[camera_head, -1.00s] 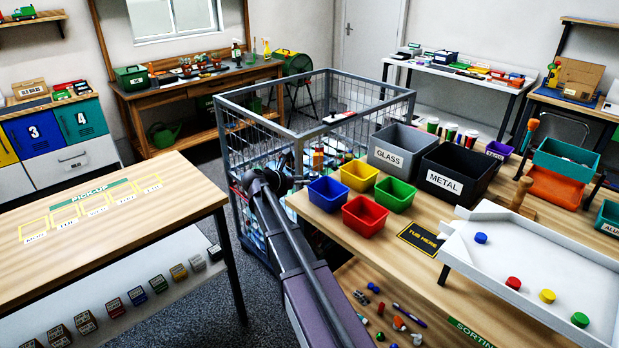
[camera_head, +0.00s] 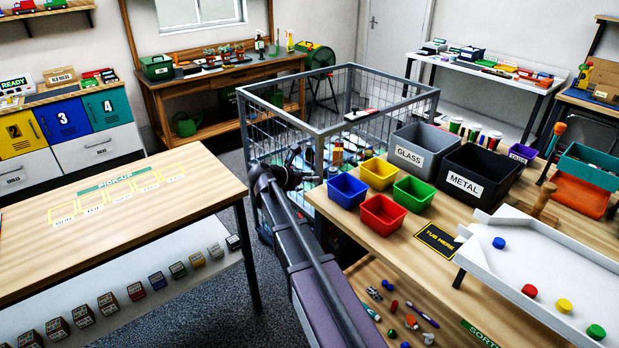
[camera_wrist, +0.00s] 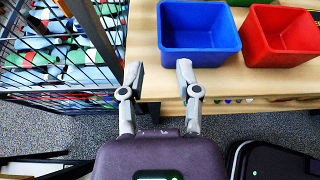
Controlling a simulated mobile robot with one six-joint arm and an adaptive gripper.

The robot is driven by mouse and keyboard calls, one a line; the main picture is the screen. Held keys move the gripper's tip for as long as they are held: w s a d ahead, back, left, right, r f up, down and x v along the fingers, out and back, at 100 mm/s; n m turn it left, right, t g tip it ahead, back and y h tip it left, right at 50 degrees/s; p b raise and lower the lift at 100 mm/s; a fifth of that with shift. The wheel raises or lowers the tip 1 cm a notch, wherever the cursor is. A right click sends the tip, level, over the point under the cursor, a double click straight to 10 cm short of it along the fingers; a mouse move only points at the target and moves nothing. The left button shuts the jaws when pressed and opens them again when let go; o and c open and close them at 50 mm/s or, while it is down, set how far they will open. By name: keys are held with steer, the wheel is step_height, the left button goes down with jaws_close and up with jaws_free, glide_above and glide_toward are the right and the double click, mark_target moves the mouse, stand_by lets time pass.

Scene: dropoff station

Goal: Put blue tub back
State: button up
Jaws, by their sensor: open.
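The blue tub (camera_head: 346,190) stands upright on the wooden sorting table (camera_head: 405,246), at its left edge beside the wire cage. In the wrist view the blue tub (camera_wrist: 198,30) is just beyond my gripper (camera_wrist: 158,72), whose two fingers are apart with nothing between them. The right fingertip is close below the tub's near wall; I cannot tell if it touches. The "TUB HERE" mat (camera_head: 437,241) lies bare on the table, to the right of the red tub (camera_head: 382,216). In the head view my gripper's fingers are hard to make out behind my arm.
Yellow (camera_head: 379,172) and green (camera_head: 413,193) tubs stand close to the blue one. Grey GLASS (camera_head: 420,150) and black METAL (camera_head: 470,178) bins stand behind. The wire cage (camera_head: 330,125) is left of the table. A white tray (camera_head: 540,270) is at right.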

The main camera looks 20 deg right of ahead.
steer(key=shift+s+f, duration=0.1)
steer(key=s+a+f+m+g+y, duration=0.1)
steer(key=s+a+f+m+y, duration=0.2)
steer(key=s+m, duration=0.4)
steer(key=s+a+f+m+g+y, duration=0.1)
steer(key=s+a+f+m+y, duration=0.3)
steer(key=s+m, duration=0.4)
steer(key=s+a+f+m+g+y, duration=0.2)
steer(key=s+a+f+m+y, duration=0.2)
steer(key=s+m, duration=0.3)
steer(key=s+a+y, duration=0.1)
steer(key=s, duration=0.3)
steer(key=shift+f+y, duration=0.15)
steer(key=shift+y, duration=0.25)
step_height(320, 180, up, 6)
steer(key=p, duration=0.5)
steer(key=shift+f+p, duration=0.2)
steer(key=shift+p, duration=0.1)
